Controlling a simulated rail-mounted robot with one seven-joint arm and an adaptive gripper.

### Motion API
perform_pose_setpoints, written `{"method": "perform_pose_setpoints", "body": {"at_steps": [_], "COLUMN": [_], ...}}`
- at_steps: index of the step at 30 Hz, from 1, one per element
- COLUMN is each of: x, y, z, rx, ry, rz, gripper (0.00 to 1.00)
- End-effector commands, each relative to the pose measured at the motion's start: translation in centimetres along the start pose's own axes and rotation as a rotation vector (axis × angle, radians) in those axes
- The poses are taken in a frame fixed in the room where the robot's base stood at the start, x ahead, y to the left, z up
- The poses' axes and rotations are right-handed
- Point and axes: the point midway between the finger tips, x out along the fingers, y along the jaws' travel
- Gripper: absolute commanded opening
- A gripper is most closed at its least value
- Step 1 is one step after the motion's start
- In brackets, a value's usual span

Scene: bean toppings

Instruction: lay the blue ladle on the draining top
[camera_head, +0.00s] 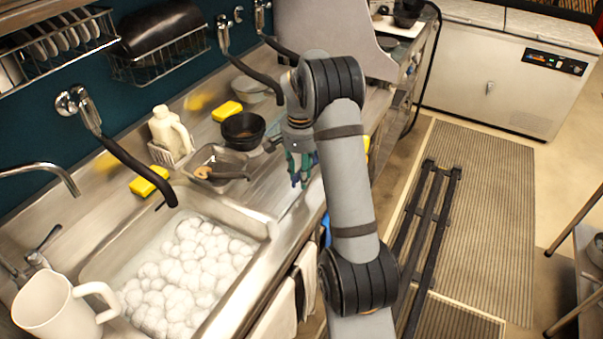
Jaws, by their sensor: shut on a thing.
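My gripper (299,168) is over the metal counter to the right of the sink, pointing down. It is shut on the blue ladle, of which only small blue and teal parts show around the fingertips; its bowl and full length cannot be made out. The draining top (262,192) is the bare metal counter between the sink and the gripper. The gripper is above its right part, near the front edge; I cannot tell whether the ladle touches the surface.
A sink (100,262) full of white foam lies left. A white pitcher (50,305) is at front left. Black faucet hoses overhang the counter.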

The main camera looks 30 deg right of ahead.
Motion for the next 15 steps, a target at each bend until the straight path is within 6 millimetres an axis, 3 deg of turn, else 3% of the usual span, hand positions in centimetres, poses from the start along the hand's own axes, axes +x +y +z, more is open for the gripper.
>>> {"method": "perform_pose_setpoints", "body": {"at_steps": [7, 8, 15], "x": [0.03, 0.03, 0.03], "y": [0.0, 0.0, 0.0], "z": [-0.01, -0.01, 0.0], "rx": [0.0, 0.0, 0.0], "ry": [0.0, 0.0, 0.0], "rz": [0.0, 0.0, 0.0], "gripper": [0.0, 0.28, 0.42]}}
